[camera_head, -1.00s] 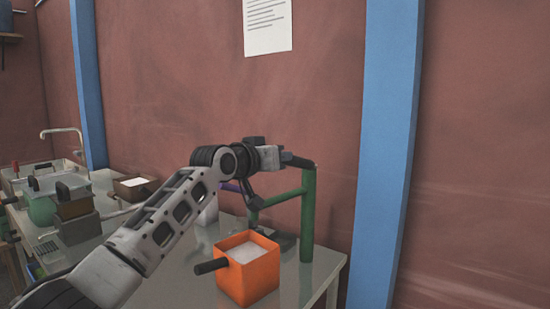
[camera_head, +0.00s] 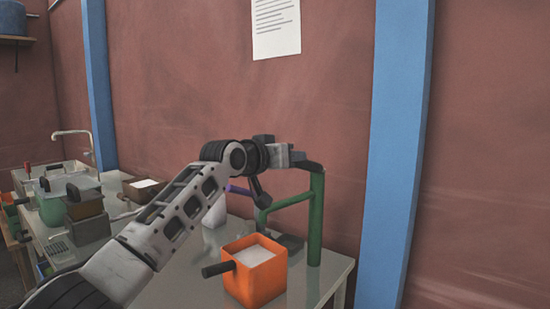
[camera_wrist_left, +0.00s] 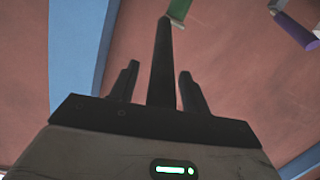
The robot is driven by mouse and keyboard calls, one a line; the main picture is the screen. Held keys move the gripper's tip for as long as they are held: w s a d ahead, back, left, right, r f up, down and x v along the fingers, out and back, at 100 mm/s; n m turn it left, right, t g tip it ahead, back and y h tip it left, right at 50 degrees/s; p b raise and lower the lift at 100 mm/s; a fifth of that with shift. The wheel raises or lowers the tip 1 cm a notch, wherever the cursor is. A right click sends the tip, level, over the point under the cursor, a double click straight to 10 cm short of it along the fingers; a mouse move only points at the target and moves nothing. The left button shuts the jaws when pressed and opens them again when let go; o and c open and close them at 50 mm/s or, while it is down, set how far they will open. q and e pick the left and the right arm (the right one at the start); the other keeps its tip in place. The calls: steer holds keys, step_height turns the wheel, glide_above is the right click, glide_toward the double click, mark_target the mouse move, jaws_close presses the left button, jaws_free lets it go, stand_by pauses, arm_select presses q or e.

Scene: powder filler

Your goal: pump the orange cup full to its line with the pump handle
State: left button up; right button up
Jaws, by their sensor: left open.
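The orange cup (camera_head: 262,285) stands upright on the table with white powder (camera_head: 254,256) in it and a dark handle pointing left. Its fill line cannot be made out. My left arm reaches over the table, and its gripper (camera_head: 295,160) is by the top of the green pump frame (camera_head: 316,225). In the left wrist view, the open fingers (camera_wrist_left: 157,82) lie apart on either side of a dark bar (camera_wrist_left: 162,50), which looks like the pump handle. The bar leads up towards a green part (camera_wrist_left: 179,9). My right gripper is out of view.
A white object with a purple bar (camera_head: 239,190) is behind the cup; purple also shows in the wrist view (camera_wrist_left: 296,31). Grey bins and a small brown box (camera_head: 138,190) crowd the left. A blue post (camera_head: 395,150) stands against the red wall.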

arm_select(q)
steer(key=shift+s+a+b, duration=0.4)
steer(key=shift+s+a, duration=0.05)
steer(key=shift+s, duration=0.05)
steer(key=b+v, duration=0.4)
steer(key=v, duration=1)
steer(key=shift+r, duration=0.3)
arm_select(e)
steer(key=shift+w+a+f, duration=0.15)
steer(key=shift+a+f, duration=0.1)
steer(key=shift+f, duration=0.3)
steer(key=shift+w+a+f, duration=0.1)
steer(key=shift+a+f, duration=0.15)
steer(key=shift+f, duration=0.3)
arm_select(q)
steer(key=shift+s+a, duration=0.15)
steer(key=shift+s, duration=0.05)
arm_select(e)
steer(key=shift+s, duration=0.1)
